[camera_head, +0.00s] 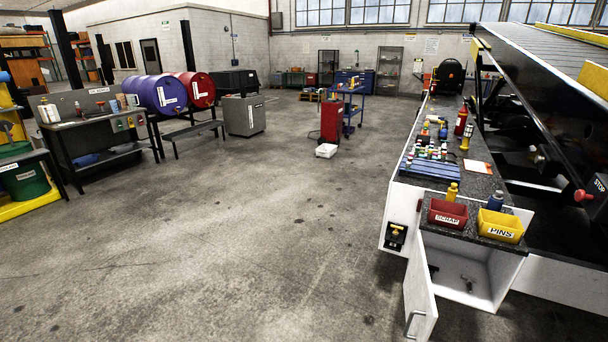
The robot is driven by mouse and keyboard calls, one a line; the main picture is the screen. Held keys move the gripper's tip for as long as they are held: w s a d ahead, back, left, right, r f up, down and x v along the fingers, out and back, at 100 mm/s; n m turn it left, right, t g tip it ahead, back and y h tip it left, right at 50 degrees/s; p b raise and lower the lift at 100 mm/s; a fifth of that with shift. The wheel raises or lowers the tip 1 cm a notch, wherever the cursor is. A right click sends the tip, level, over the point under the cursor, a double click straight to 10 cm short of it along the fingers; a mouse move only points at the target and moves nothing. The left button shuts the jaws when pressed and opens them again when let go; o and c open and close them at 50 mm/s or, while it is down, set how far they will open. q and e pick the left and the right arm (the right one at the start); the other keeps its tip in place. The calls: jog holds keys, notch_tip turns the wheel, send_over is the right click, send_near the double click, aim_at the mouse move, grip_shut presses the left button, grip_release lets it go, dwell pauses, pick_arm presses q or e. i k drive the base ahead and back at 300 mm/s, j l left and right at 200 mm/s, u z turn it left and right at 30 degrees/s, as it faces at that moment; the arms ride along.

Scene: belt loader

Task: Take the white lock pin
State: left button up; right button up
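I cannot make out a white lock pin in the head view. A yellow bin labelled PINS (500,227) stands at the front right end of the dark-topped workbench (462,190); its contents are too small to tell. A red bin labelled SCRAP (447,215) stands to its left. Below the bench top, a white cabinet (455,250) has its door (420,295) standing open. A small grey item (467,284) lies on the cabinet floor, too small to identify. Neither of my grippers is in view.
Several small coloured bottles stand near a blue rack (430,170) on the bench. The belt loader (540,75) rises along the bench's right side. A red cabinet (331,122) and blue cart (350,105) stand farther back. The concrete floor left of the bench is clear.

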aim_at(470, 280)
jog(key=z, duration=1.35)
